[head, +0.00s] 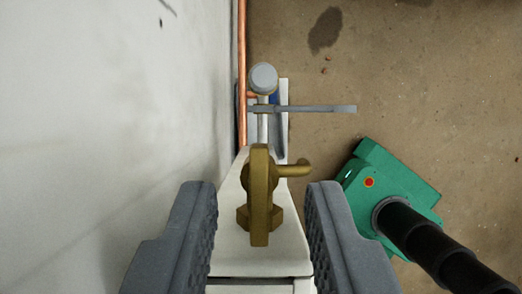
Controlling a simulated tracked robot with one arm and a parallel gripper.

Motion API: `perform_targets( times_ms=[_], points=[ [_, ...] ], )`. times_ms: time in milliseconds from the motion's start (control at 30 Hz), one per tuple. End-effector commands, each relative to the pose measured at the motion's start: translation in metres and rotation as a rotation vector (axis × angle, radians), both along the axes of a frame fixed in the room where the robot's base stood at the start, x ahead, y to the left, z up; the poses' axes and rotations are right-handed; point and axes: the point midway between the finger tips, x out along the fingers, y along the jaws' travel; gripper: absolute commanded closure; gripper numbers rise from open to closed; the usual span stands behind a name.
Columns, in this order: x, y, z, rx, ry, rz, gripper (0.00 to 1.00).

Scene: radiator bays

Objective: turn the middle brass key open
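A brass key (260,195) sits near the middle of the head view. It has a long upright bar, a nut-like part behind it and a short spout or stem pointing right. It is the only brass key I see, so I cannot tell from this view whether it is the middle one. My gripper (263,188) is open, with one ribbed grey finger on each side of the brass key. Gaps show on both sides, and neither finger touches it. How far the fingers are above or in front of it is hard to tell.
A pale wall fills the left. A copper pipe (241,60) runs beside it. Beyond the key are a round grey cap (263,78) and a grey lever (315,109) pointing right. A green box (405,178) with a black ribbed hose (425,240) is at right on brown floor.

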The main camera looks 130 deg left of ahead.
Motion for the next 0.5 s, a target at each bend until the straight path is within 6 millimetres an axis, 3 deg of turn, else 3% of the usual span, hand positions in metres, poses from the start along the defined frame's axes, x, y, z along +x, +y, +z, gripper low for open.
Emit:
perform_targets(
  times_ms=[433, 500],
  points=[
    [0.0024, -0.0030, -0.0096, 0.000, -0.001, 0.000, 0.72],
    [0.0023, -0.0029, -0.0096, 0.000, -0.001, 0.000, 0.89]
  ],
)
